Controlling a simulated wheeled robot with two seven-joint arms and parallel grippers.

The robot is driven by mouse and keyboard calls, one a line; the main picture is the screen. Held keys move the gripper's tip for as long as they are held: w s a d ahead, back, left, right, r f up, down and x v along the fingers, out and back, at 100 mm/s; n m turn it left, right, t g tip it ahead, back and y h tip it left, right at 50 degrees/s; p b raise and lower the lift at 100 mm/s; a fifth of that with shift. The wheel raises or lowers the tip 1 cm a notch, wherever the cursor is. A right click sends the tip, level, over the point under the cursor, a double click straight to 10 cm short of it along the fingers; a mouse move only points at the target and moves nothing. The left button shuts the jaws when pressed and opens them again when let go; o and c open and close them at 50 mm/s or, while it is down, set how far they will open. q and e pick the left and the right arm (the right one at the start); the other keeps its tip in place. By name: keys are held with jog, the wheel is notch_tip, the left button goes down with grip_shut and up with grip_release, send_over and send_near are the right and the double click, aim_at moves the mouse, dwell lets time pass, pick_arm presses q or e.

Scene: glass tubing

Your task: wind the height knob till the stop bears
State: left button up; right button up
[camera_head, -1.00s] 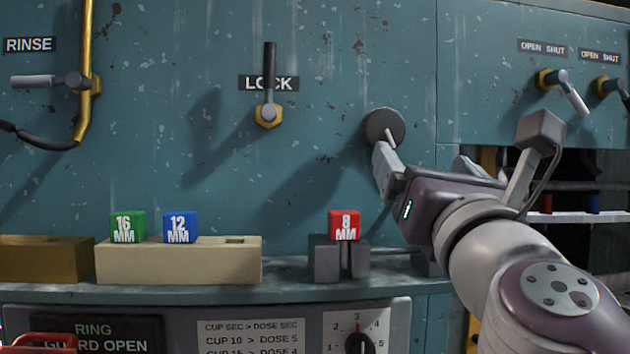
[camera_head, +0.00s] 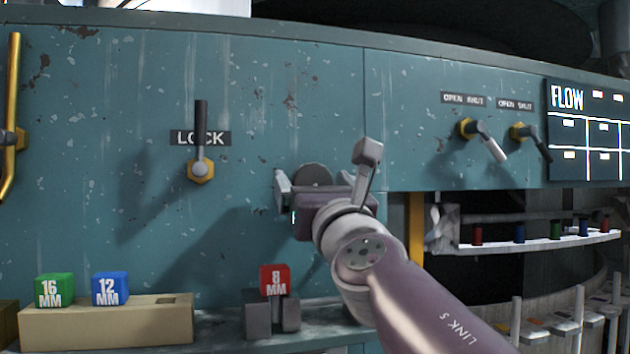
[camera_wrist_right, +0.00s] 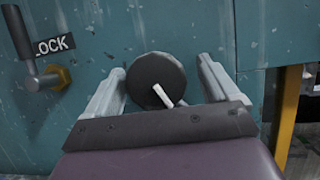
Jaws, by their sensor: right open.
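The height knob, a dark grey disc (camera_head: 313,173) with a pale crank pin, sits on the teal panel right of the LOCK lever; no label is seen on it. My right gripper (camera_head: 311,180) is at the knob, mostly covering it in the head view. In the right wrist view its two fingers (camera_wrist_right: 161,66) are open, one on each side of the knob (camera_wrist_right: 153,76), with gaps to the rim. The pale pin (camera_wrist_right: 164,96) slants between them. I cannot tell which part is the stop. My left gripper is out of view.
The LOCK lever (camera_head: 201,140) points up. A red 8 MM block (camera_head: 274,280) sits on a grey holder (camera_head: 258,319) below the knob. Green 16 MM (camera_head: 54,290) and blue 12 MM (camera_head: 110,288) blocks stand on a beige rack (camera_head: 100,327). Valve levers (camera_head: 483,140) are at right.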

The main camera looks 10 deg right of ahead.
jog(key=shift+w+a+f, duration=0.1)
jog(key=shift+w+a, duration=0.25)
jog(key=shift+c, duration=0.7)
jog(key=shift+d, duration=0.2)
jog(key=c, duration=0.9)
jog(key=shift+o, duration=0.2)
jog(key=shift+a+m, duration=0.1)
jog(key=shift+m, duration=0.3)
jog(key=m+h, duration=0.2)
jog(key=shift+m+p, duration=0.35)
jog(key=shift+m, duration=0.05)
jog(key=m+h, duration=0.1)
jog(key=m, duration=0.2)
jog(key=m+g+h, duration=0.1)
jog(key=m+h, duration=0.1)
jog(key=m, duration=0.2)
jog(key=shift+a+g, duration=0.1)
jog(key=shift+g, duration=0.2)
jog(key=shift+m+h, duration=0.3)
jog(key=shift+m, duration=0.1)
